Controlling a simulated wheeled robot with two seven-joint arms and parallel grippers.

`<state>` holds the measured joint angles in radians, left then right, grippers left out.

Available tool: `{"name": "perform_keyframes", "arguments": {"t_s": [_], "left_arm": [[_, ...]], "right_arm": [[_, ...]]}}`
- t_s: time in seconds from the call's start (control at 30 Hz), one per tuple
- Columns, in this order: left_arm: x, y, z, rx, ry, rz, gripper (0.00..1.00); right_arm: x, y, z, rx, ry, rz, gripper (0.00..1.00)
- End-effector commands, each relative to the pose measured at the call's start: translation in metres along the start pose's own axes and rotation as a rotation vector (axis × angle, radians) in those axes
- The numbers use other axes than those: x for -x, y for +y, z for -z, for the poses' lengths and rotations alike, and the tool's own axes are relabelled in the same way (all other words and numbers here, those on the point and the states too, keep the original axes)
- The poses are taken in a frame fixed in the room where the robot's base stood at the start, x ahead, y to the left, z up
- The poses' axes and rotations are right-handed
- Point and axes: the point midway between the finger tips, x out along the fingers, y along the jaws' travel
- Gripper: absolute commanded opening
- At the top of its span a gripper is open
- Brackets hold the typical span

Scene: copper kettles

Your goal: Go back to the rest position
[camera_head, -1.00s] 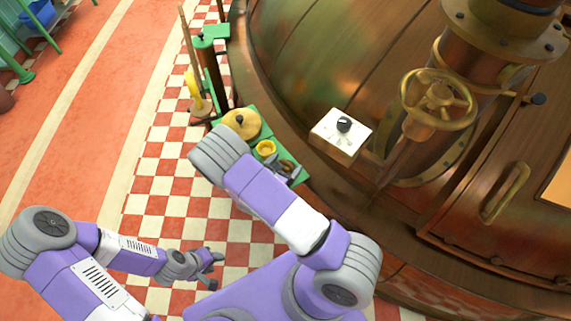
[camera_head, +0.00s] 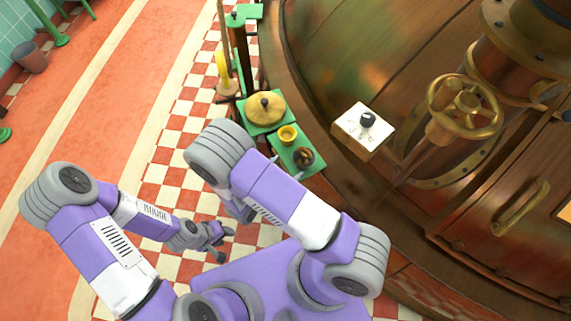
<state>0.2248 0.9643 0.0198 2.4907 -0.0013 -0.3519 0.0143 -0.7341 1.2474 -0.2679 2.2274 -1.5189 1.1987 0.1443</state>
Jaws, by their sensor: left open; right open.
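My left gripper (camera_head: 225,244) is open and empty above the checkered floor, at the lower middle of the head view. Its two dark fingertips stand apart. My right arm is folded at the centre, and its gripper is hidden behind the arm. A green stand beside the kettle holds a round brass lid-like piece (camera_head: 265,107) with a dark knob, a small yellow cup (camera_head: 288,135) and a dark round bowl (camera_head: 303,157). No thing is seen in my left gripper.
The large copper kettle (camera_head: 340,55) fills the right side. A white box with a black knob (camera_head: 367,119) and a brass handwheel (camera_head: 465,106) stick out from it. A grey bin (camera_head: 31,57) stands far left. The red and cream floor (camera_head: 100,110) at left is clear.

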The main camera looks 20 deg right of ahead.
Motion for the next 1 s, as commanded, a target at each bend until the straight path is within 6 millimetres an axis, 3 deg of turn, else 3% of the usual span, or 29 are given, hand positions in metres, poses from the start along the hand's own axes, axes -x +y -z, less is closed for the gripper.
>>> {"name": "perform_keyframes", "arguments": {"t_s": [0.27, 0.37, 0.47, 0.57, 0.63, 0.7, 0.77, 0.87, 1.0], "left_arm": [[0.000, 0.000, 0.000, 0.000, 0.000, 0.000, 0.43], [0.000, 0.000, 0.000, 0.000, 0.000, 0.000, 0.43], [0.000, 0.000, 0.000, 0.000, 0.000, 0.000, 0.43], [0.001, 0.000, 0.000, 0.000, 0.000, 0.000, 0.43], [0.001, 0.001, 0.000, 0.000, 0.000, 0.000, 0.43], [0.002, 0.001, 0.000, 0.000, 0.000, 0.000, 0.43], [0.002, 0.001, 0.000, 0.000, 0.000, 0.000, 0.43], [0.002, 0.001, 0.000, 0.000, 0.000, 0.000, 0.43], [0.002, 0.001, 0.000, 0.000, 0.000, 0.000, 0.43]], "right_arm": [[0.000, 0.000, 0.000, 0.000, 0.001, 0.001, 0.90], [-0.003, -0.009, 0.004, -0.010, 0.028, 0.040, 0.90], [-0.007, -0.040, 0.020, -0.050, 0.127, 0.184, 0.90], [0.001, -0.090, 0.051, -0.155, 0.319, 0.447, 0.90], [0.021, -0.120, 0.077, -0.271, 0.476, 0.658, 0.90], [0.048, -0.136, 0.100, -0.420, 0.625, 0.857, 0.90], [0.071, -0.138, 0.116, -0.568, 0.741, 1.013, 0.90], [0.100, -0.119, 0.131, -0.862, 0.897, 1.242, 0.90], [0.102, -0.077, 0.134, -1.338, 1.003, 1.475, 0.90]]}}
